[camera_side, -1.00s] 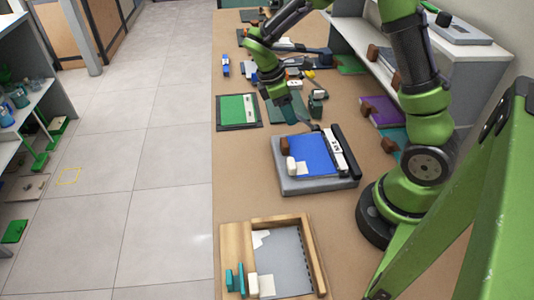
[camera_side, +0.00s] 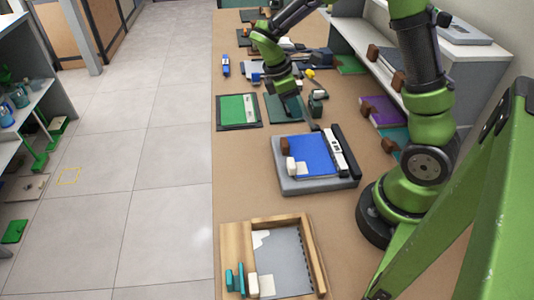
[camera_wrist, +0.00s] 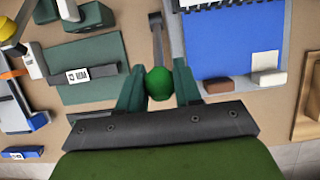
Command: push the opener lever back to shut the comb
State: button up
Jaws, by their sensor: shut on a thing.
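The opener lever (camera_wrist: 157,38) is a narrow metal arm with a green ball knob (camera_wrist: 160,83) at its end. My gripper (camera_wrist: 158,72) has its two teal fingers shut on the knob, one on each side. In the side view my gripper (camera_side: 292,106) is just beyond the far edge of the grey binding machine (camera_side: 320,184), and the knob is hidden there. A blue sheet (camera_side: 313,157) lies on the machine, with a white comb strip (camera_side: 340,152) along its right edge. Whether the comb is open or shut is too small to tell.
A brown block (camera_side: 284,145) and a white block (camera_side: 291,166) sit at the machine's left edge. A green pad (camera_side: 238,110) lies left of my gripper, and a small grey-green device (camera_side: 317,104) stands close on its right. A wooden tray (camera_side: 237,244) is nearer the camera.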

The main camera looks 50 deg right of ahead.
jog(key=shift+s+d+r, duration=0.1)
jog(key=shift+d, duration=0.05)
jog(key=shift+s+d+r, duration=0.5)
jog(key=shift+s+d, duration=0.1)
jog(key=shift+d, duration=0.1)
dwell(0.3)
jog(key=shift+s+d+r, duration=0.35)
jog(key=shift+s+d, duration=0.25)
jog(key=shift+s, duration=0.1)
jog(key=shift+d, duration=0.1)
jog(key=shift+s+d+r, duration=0.2)
jog(key=shift+s+d, duration=0.45)
jog(key=shift+s, duration=0.1)
